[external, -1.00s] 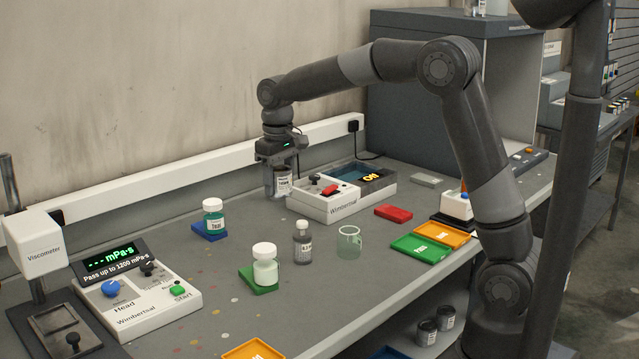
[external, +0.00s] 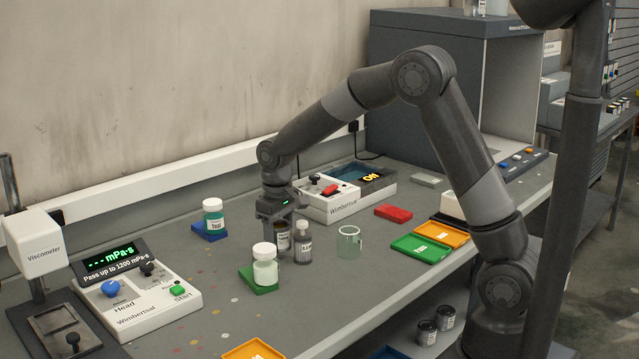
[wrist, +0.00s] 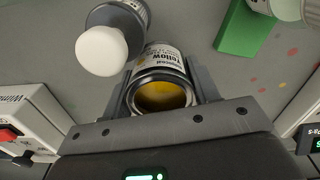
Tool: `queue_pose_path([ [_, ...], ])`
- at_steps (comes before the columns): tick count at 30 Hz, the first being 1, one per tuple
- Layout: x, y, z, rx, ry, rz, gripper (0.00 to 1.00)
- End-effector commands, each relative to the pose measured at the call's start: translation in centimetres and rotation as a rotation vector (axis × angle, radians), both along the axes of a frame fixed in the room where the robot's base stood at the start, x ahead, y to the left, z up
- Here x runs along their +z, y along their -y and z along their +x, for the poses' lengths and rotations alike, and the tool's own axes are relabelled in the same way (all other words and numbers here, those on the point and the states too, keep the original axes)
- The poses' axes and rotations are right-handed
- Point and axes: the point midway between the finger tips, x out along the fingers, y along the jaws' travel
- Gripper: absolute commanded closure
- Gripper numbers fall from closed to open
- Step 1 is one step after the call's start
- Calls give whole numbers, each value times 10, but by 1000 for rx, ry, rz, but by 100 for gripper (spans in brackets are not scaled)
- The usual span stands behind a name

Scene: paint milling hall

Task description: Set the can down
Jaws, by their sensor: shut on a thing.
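The can (wrist: 162,72) is held in my gripper (wrist: 163,90). In the wrist view it has a label reading "Yellow", an open top and yellow inside. In the external view the can (external: 283,240) is partly hidden by my gripper (external: 281,232), which points down at the middle of the bench. The can looks low, close to the bench top, but I cannot tell whether its base touches. A grey bottle with a white cap (external: 303,243) stands close beside it on the right; it also shows at the upper left of the wrist view (wrist: 112,40).
A white-capped jar (external: 265,268) stands on a green tray (external: 246,274) just left and in front. A teal jar (external: 213,219) sits on a blue tray. A glass beaker (external: 349,243) is to the right. The Wimbertsal panel (external: 330,210) is behind.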

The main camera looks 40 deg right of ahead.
Motion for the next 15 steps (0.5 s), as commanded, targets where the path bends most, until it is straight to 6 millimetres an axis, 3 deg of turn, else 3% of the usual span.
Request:
queue_pose_path([
  [5, -27, 0, 0, 0, -3, -1, 73],
  [15, -31, 0, 0, 0, -1, 0, 73],
])
